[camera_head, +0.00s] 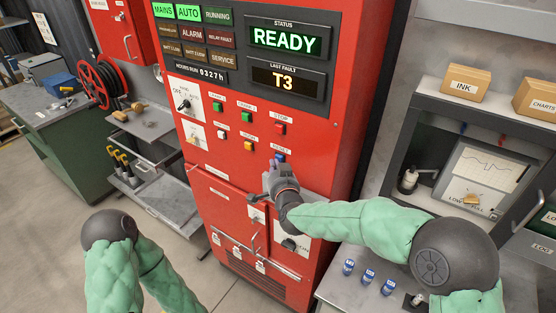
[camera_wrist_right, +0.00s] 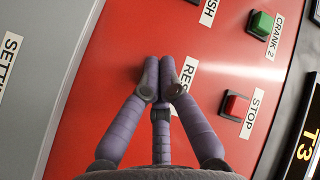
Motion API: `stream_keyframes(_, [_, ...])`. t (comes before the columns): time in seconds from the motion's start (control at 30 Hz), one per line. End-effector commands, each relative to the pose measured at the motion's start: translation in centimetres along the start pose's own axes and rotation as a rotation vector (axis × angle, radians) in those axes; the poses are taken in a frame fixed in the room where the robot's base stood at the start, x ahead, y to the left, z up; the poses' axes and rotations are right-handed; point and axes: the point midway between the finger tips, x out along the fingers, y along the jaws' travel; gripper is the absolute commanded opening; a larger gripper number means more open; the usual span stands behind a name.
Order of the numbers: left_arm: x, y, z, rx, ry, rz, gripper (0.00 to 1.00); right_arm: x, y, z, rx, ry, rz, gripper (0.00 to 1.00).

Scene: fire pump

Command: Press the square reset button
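The reset button (camera_head: 281,158) is a small blue button under a white RESET label on the red pump cabinet (camera_head: 318,155), in the head view. My right gripper (camera_head: 271,168) is right in front of it, just below and left of the visible blue part. In the right wrist view my right gripper (camera_wrist_right: 166,66) has its fingers together and empty, pointing at the red panel beside the RESET label (camera_wrist_right: 187,80). The fingers hide the button there. I cannot tell whether the fingertips touch it. My left gripper is out of view; only my left arm shows at lower left.
The red STOP button (camera_head: 280,128) sits just above the reset button; it also shows in the right wrist view (camera_wrist_right: 234,105). The green crank 2 button (camera_wrist_right: 262,25) and the yellow button (camera_head: 248,146) are nearby. A grey bench (camera_head: 345,290) with blue-capped containers stands below my right arm.

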Motion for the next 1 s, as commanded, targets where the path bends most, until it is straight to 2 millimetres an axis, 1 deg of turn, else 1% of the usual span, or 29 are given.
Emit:
stream_keyframes(0.2, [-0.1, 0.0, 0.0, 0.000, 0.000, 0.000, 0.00, -0.7, -0.5, 0.5, 0.000, -0.001, 0.000, 0.00])
stream_keyframes(0.57, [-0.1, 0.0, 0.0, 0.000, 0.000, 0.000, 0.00, -0.9, -0.6, 0.7, 0.000, -0.001, 0.000, 0.00])
stream_keyframes(1.0, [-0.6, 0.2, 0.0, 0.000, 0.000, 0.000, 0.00, -3.4, -2.5, 2.4, -0.001, -0.002, -0.002, 0.00])
